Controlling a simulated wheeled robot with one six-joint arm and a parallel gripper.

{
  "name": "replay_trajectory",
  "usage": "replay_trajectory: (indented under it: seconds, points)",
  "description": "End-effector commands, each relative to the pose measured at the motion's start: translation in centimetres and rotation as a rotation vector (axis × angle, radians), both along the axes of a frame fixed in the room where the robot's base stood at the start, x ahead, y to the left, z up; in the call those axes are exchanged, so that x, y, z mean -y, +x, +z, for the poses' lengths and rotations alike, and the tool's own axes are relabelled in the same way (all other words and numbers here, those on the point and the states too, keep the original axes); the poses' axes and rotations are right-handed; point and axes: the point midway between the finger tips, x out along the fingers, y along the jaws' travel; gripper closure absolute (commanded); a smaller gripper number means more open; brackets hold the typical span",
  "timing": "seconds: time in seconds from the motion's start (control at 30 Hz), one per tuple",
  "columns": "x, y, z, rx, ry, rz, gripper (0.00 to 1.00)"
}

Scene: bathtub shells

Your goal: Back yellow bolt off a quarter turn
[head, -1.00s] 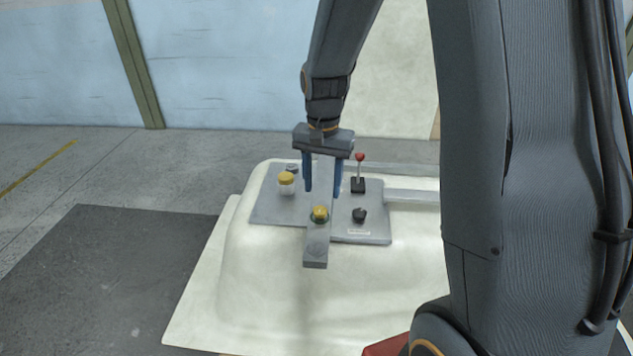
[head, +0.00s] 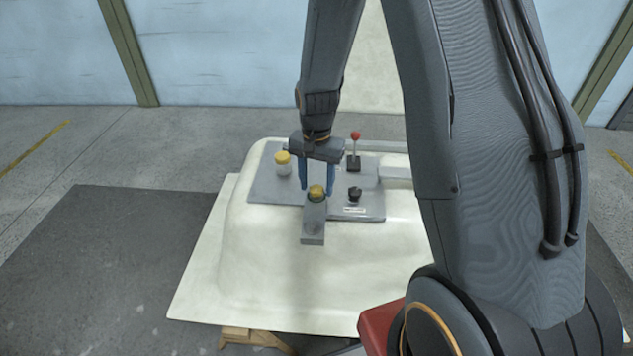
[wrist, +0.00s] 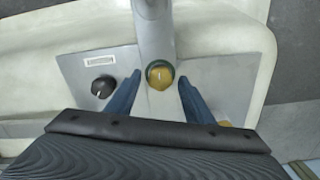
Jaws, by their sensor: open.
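The yellow bolt (head: 316,192) sits on a grey bracket arm (head: 313,226) at the front of a grey plate (head: 272,188). In the wrist view the bolt (wrist: 160,76) has a dark green ring around it and a pale mark on its top. My gripper (head: 317,188) is open, its blue fingers pointing down on either side of the bolt. In the wrist view the fingertips (wrist: 159,78) flank the bolt with gaps on both sides. I cannot tell their exact height against it.
A yellow-capped white jar (head: 283,165) stands at the plate's left. A red-topped lever (head: 355,150) and a black knob (head: 354,194) are on its right; the knob also shows in the wrist view (wrist: 103,87). All sit on a cream tub shell (head: 262,255).

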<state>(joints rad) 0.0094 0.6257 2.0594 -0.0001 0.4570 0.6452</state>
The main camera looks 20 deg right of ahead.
Motion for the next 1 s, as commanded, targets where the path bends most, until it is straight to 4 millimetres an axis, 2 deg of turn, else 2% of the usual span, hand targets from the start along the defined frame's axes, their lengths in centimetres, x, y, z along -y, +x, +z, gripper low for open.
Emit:
replay_trajectory:
  seconds: [0.17, 0.4, 0.73, 1.0]
  points:
    - [0.03, 0.02, 0.02, 0.0, 0.0, 0.0, 0.53]
    - [0.04, 0.02, 0.04, 0.0, 0.0, -0.001, 0.93]
    - [0.05, 0.02, 0.07, 0.0, 0.0, 0.041, 0.94]
    - [0.04, 0.07, 0.14, 0.0, 0.0, 0.207, 0.94]
